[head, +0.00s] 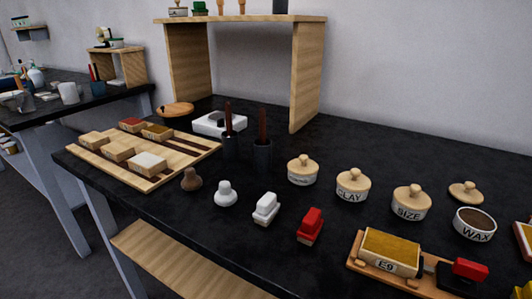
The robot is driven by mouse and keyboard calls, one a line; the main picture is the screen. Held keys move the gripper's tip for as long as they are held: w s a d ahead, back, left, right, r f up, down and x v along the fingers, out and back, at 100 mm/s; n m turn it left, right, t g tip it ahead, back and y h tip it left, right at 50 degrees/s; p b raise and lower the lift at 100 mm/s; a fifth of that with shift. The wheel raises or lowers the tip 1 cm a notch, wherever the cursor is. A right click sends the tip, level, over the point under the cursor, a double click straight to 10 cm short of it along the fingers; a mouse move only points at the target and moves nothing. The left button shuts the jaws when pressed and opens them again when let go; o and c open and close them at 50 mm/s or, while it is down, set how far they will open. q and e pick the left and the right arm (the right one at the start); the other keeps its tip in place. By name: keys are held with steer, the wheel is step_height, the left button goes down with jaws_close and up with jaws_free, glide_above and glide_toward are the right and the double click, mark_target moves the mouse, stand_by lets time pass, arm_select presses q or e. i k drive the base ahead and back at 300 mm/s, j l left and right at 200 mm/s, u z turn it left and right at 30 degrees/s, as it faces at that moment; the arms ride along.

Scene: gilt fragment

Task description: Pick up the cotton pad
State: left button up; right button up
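A small white rounded pad with a knob-like top (226,194) stands on the black table in the head view, near the front edge; it looks like the cotton pad, though no label confirms it. A similar brown rounded pad (191,180) stands to its left. A white block-shaped tool (266,208) stands to its right, and a red one (310,225) farther right. All stand apart from one another, and nothing covers the white pad. Neither of my grippers is in view.
A wooden board (97,162) with several blocks lies left. Two dark cups (262,155) with upright sticks stand behind the pads. Lidded pots, including the CLAY pot (352,186), stand right. The E9 block (390,252) sits front right. A wooden shelf (240,20) rises behind.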

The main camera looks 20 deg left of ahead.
mark_target(192, 182)
steer(key=u, duration=1.25)
